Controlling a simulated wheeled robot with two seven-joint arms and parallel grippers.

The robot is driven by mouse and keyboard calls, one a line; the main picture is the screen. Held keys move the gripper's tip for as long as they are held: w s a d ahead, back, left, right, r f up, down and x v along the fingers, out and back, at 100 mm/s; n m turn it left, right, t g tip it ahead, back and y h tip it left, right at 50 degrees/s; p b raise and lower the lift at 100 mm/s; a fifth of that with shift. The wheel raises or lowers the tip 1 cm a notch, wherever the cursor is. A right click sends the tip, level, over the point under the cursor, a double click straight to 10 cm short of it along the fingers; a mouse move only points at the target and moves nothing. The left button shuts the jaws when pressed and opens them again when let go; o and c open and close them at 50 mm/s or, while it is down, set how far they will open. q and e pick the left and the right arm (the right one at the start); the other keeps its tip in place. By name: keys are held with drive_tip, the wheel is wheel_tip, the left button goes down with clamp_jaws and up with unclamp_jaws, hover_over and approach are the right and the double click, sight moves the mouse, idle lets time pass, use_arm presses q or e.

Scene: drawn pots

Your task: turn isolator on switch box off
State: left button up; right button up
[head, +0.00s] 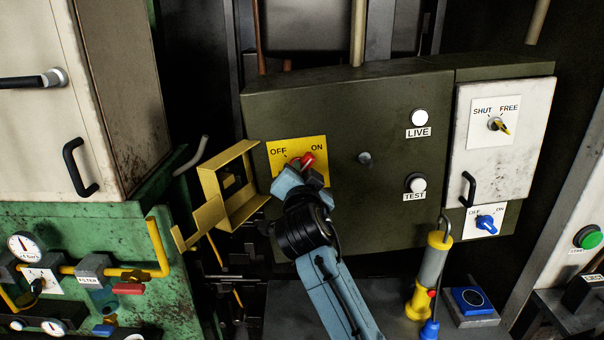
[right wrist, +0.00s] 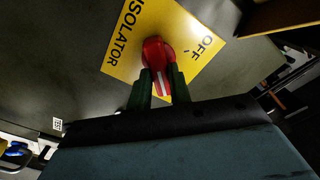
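The switch box (head: 400,90) is a large dark olive cabinet in the middle of the head view. On its left part is a yellow plate (head: 282,146) marked OFF and ON; in the right wrist view the plate (right wrist: 126,52) also reads ISOLATOR. The isolator's red knob (head: 307,159) points up and right toward ON. In the right wrist view the red knob (right wrist: 156,52) with its white stripe is between the fingers of my right gripper (right wrist: 161,86), which look closed against its sides. In the head view my right gripper (head: 300,178) hides part of the knob. My left gripper is not in view.
An open yellow cover (head: 213,190) sticks out left of the plate, close to my right gripper. LIVE (head: 420,118) and TEST (head: 417,184) lamps or buttons and a small grey knob (head: 365,158) are to the right.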

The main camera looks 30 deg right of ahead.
clamp_jaws()
drive_tip(key=shift+w+a+f+n+p, duration=0.15)
drive_tip(key=shift+n+p, duration=1.4)
drive_tip(key=shift+n, duration=1.4)
drive_tip(key=shift+w+a+r+n+p, duration=0.1)
drive_tip(key=shift+a+n+p, duration=0.1)
drive_tip(key=shift+n+p, duration=2.1)
drive_tip(key=shift+w+a+f+n+p, duration=0.15)
drive_tip(key=shift+n+p, duration=0.7)
drive_tip(key=shift+n, duration=2.8)
drive_tip(key=shift+r, duration=0.1)
